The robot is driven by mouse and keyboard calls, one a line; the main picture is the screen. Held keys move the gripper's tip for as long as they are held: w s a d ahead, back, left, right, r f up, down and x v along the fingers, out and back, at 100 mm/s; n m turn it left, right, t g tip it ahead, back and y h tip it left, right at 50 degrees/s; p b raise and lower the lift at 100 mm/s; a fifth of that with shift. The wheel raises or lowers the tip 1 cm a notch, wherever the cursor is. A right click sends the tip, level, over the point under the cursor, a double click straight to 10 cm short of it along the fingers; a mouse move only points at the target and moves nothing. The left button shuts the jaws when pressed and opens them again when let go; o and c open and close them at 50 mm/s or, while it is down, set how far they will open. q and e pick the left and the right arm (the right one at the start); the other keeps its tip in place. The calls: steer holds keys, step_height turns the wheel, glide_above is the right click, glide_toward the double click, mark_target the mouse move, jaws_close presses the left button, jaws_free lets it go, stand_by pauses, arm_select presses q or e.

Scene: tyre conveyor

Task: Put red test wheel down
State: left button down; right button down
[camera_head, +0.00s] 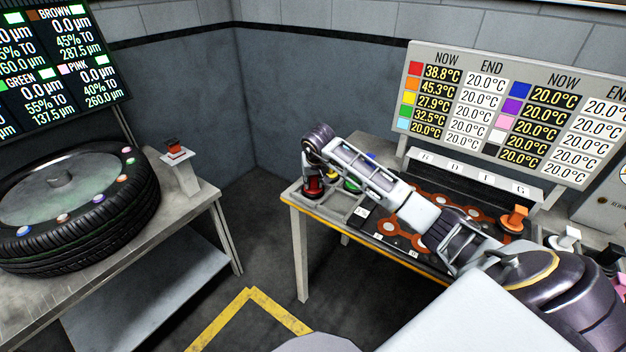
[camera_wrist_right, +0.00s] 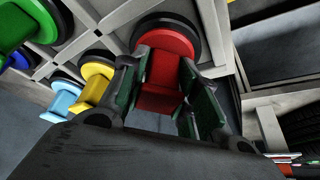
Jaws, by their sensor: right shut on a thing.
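The red test wheel (camera_head: 313,187) is at the front-left corner of the grey compartment rack (camera_head: 335,205) on the right-hand table. In the right wrist view the red test wheel (camera_wrist_right: 170,65) has a red block-shaped handle and a dark round rim. My right gripper (camera_head: 313,168) is over that corner. In the wrist view its two green-padded fingers (camera_wrist_right: 160,95) are on either side of the red handle, shut on it. The wheel appears at a corner compartment; whether it rests fully on the rack floor is hidden. My left gripper is not in view.
Green (camera_wrist_right: 15,25), yellow (camera_wrist_right: 95,77), light blue (camera_wrist_right: 65,97) and blue (camera_wrist_right: 19,60) test wheels sit in nearby compartments. An orange-and-black panel (camera_head: 400,237) lies right of the rack under my arm. A large tyre (camera_head: 75,205) lies on the left table.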

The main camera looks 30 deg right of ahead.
steer(key=shift+f, duration=0.1)
stand_by(0.3)
steer(key=c, duration=1.1)
jaws_free()
steer(key=shift+s+r, duration=0.15)
steer(key=shift+r, duration=0.35)
steer(key=b+v, duration=0.1)
steer(key=v, duration=1)
steer(key=shift+r, duration=0.1)
